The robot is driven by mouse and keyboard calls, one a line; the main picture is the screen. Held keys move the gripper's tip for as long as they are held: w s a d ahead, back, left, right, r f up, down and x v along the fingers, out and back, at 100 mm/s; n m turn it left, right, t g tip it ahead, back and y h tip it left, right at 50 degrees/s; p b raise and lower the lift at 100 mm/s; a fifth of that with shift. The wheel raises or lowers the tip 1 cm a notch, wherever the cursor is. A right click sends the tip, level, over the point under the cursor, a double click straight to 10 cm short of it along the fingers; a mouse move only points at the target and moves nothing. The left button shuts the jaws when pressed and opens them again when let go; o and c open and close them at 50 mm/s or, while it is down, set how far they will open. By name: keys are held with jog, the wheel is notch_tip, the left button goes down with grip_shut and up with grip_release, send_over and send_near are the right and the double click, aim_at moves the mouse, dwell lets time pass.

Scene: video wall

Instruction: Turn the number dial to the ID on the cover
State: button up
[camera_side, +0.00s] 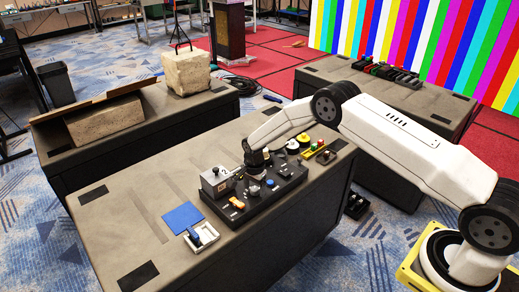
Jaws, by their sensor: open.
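My gripper (256,172), at the end of the white arm, points down over a dark board (262,201) on the near table. Its fingers are small and dark here, close above or beside the small parts on the board; I cannot tell whether they touch anything. A grey box-like cover (214,183) with a light label, which seems to read 2, stands at the board's left end, left of my gripper.
An orange part (237,203) sits on the board's front left. A blue square (183,218) and a white tray (201,237) lie left of the board. Round pieces (292,148) and a yellow-edged tray (314,151) lie to its right. The table's left end is mostly clear.

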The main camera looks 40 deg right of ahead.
grip_shut()
jog(key=shift+n, duration=0.4)
jog(key=n, duration=1.7)
dwell(0.3)
